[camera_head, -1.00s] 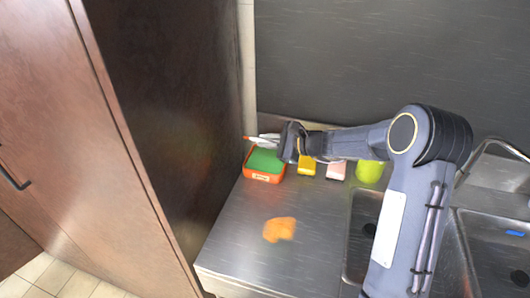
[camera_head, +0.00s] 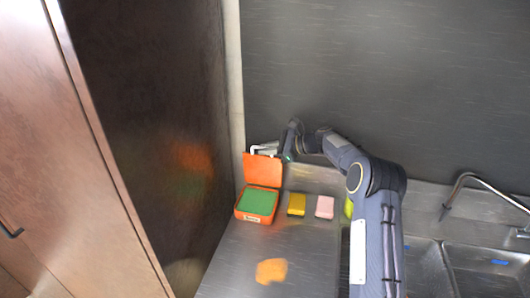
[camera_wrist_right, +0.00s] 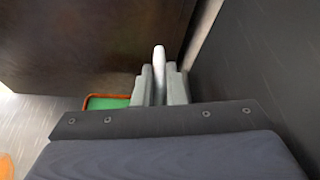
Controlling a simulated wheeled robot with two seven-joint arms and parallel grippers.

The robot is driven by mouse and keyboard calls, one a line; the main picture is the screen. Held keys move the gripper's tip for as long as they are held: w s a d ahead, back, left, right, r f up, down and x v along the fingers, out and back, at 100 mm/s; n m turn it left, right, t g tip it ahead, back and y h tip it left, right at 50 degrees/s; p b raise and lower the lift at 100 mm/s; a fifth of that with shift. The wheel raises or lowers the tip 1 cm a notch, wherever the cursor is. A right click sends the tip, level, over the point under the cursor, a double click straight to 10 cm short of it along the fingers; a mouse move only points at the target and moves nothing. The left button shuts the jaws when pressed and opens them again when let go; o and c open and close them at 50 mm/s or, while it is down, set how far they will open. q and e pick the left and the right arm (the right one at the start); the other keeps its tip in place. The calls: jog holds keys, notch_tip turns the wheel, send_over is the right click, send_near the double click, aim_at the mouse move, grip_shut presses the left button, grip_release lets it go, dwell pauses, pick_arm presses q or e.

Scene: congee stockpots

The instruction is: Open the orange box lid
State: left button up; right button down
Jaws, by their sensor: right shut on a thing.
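The orange box (camera_head: 239,214) stands on the counter beside the dark cabinet, with a green block (camera_head: 257,202) inside. Its orange lid (camera_head: 263,171) stands raised at the box's back edge, its broad face showing. A white handle (camera_head: 258,149) is at the lid's top. My right gripper (camera_head: 278,151) is at this handle, shut on it. In the right wrist view, a white piece (camera_wrist_right: 160,68) sits between the grey fingers, and a corner of the box (camera_wrist_right: 88,101) with green inside shows at their left. My left gripper is not in view.
A yellow sponge (camera_head: 297,204), a pink sponge (camera_head: 325,207) and a partly hidden yellow-green item (camera_head: 348,207) stand right of the box. An orange cloth (camera_head: 271,271) lies in front. Sinks (camera_head: 446,268) are at right. The dark cabinet (camera_head: 150,120) closes off the left.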

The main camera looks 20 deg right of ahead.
jog(key=shift+w+d+f, duration=0.2)
jog(key=shift+w+d, duration=0.15)
dwell(0.3)
jog(key=c, duration=1.5)
grip_release()
jog(key=shift+w+m, duration=0.1)
jog(key=shift+m, duration=0.2)
jog(key=shift+r, duration=0.1)
